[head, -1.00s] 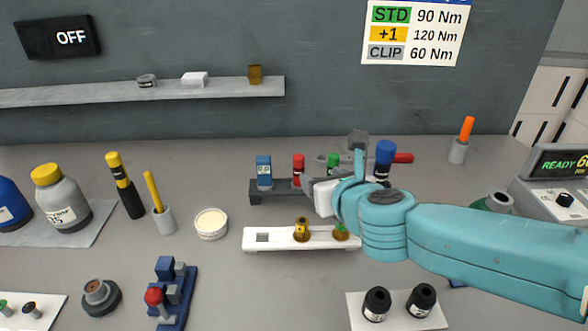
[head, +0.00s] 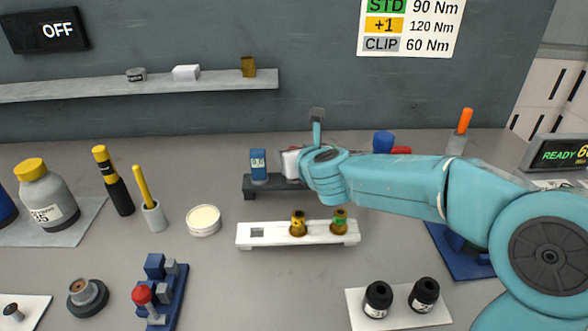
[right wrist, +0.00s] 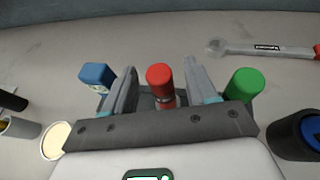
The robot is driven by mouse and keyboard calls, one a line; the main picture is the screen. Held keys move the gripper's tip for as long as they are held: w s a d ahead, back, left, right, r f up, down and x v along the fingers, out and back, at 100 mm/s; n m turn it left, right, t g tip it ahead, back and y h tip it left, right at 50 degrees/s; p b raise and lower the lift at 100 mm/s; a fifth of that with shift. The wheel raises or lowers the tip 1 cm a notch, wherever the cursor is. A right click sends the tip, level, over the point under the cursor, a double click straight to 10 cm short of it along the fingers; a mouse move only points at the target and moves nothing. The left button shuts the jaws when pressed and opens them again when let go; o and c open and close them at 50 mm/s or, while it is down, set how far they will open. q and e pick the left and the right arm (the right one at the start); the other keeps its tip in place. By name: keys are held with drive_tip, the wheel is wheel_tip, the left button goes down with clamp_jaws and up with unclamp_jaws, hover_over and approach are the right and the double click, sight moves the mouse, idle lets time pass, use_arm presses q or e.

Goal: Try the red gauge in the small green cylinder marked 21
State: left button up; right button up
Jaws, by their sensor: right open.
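The red gauge (right wrist: 160,82) stands upright in the dark rack (head: 254,192). In the right wrist view it is between the two fingers of my right gripper (right wrist: 161,90), which are open, with a gap showing on each side. In the head view my right gripper (head: 291,163) is over the rack and hides the red gauge. A blue gauge (right wrist: 96,75) stands left of the fingers, and a green gauge (right wrist: 243,84) right of them. My left gripper is not in view.
A white holder (head: 270,241) with two brass pieces (head: 298,223) stands in front of the rack. A wrench (right wrist: 262,49) lies behind it. A dark blue-topped thing (right wrist: 305,133) is close on the right. A round cream dish (head: 204,219) stands left.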

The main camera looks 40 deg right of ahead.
drive_tip(key=x, duration=0.2)
drive_tip(key=shift+w+d+f, duration=0.1)
drive_tip(key=shift+w+f, duration=0.05)
drive_tip(key=shift+w, duration=0.15)
drive_tip(key=shift+s, duration=0.1)
clamp_jaws()
